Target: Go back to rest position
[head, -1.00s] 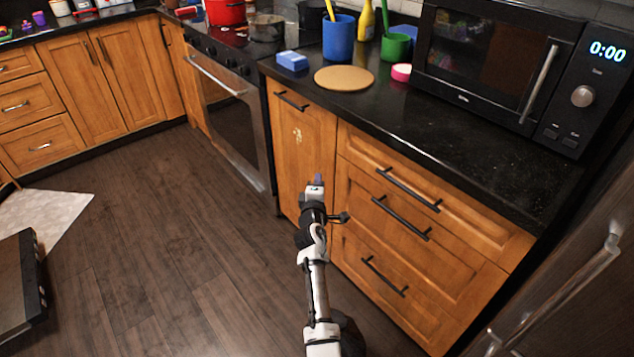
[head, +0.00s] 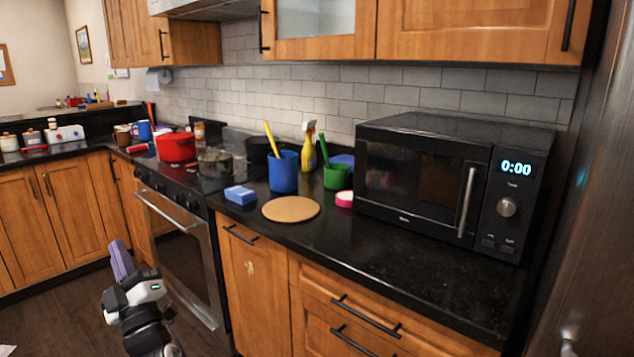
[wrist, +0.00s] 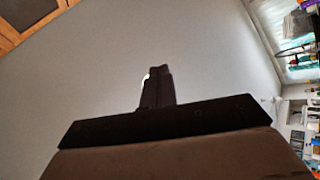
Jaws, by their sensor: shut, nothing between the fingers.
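My gripper (head: 122,262) shows at the lower left of the head view, in front of the oven and the wooden cabinets. Its purple-grey fingers point upward and are shut with nothing held. In the wrist view the dark shut fingers (wrist: 157,88) stand up against a plain pale ceiling. The gripper touches nothing that I can see.
A black counter (head: 400,262) holds a microwave (head: 410,185), a round brown board (head: 291,209), a blue cup (head: 284,173) and a blue sponge (head: 240,195). A red pot (head: 175,147) sits on the stove. The oven handle (head: 163,208) and cabinet handles stick out.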

